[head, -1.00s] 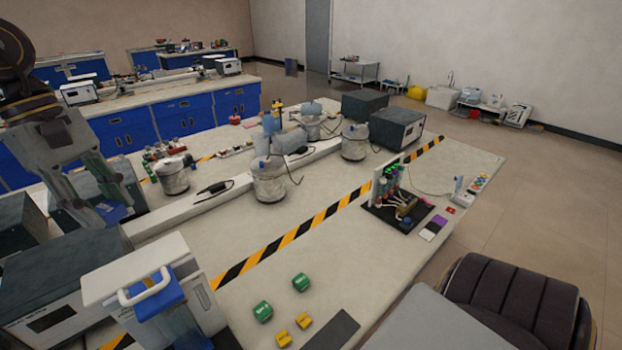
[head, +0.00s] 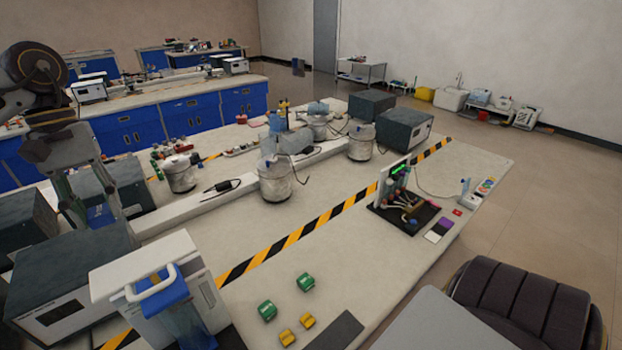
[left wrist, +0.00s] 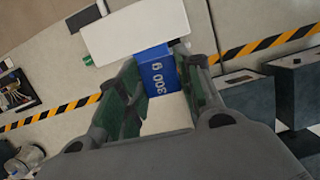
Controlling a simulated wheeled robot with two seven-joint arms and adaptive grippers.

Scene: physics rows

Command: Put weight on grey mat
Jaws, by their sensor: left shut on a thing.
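The weight is a blue block (left wrist: 160,76) marked 300 g, held between the fingers of my left gripper (left wrist: 157,92) in the left wrist view. In the head view the left gripper (head: 90,212) is at the left, pointing down, shut on the blue weight (head: 101,216), above the dark boxes. The grey mat (head: 336,333) lies flat on the near bench edge, right of the yellow pieces, well apart from the gripper. It shows in part in the left wrist view (left wrist: 83,19). The right gripper is not in view.
A white device (head: 150,262) with a handle and blue part stands at the near left, beside a dark box (head: 70,285). Green pieces (head: 267,310) and yellow pieces (head: 287,337) lie near the mat. Striped tape (head: 300,233) crosses the bench, largely clear here.

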